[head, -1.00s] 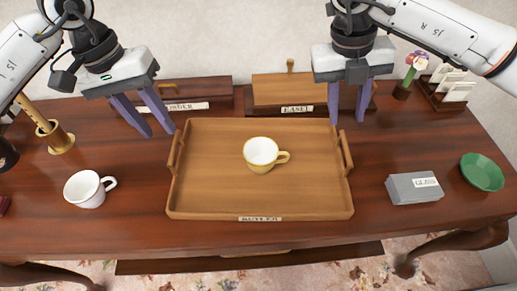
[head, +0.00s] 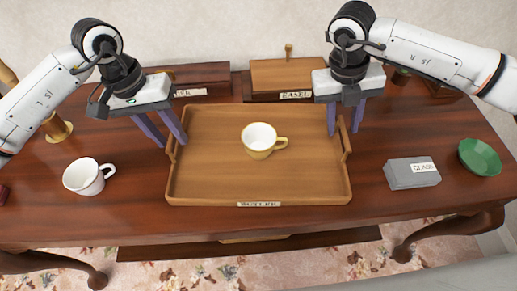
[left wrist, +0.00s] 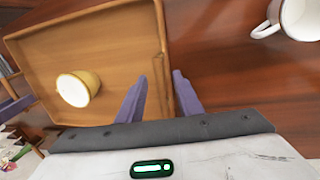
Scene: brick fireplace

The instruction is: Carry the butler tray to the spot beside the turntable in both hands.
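The butler tray (head: 215,185) is a wooden tray labelled BUTLER, flat on the dark table. A yellow cup (head: 258,141) stands upright in it and also shows in the left wrist view (left wrist: 74,90). My left gripper (head: 171,142) is open at the tray's left handle. In the left wrist view its purple fingers (left wrist: 160,92) are spread, with the handle (left wrist: 158,75) between and just beyond their tips. My right gripper (head: 345,129) is open, its fingertips to either side of the right handle's top. I cannot tell whether fingers touch the handles. I cannot identify a turntable.
A white cup (head: 85,177) stands left of the tray. A grey block labelled GLASS (head: 412,173) and a green bowl (head: 480,157) are to the right. The EASEL box (head: 285,76) and another wooden box (head: 205,76) stand behind. Bare table lies between tray and GLASS block.

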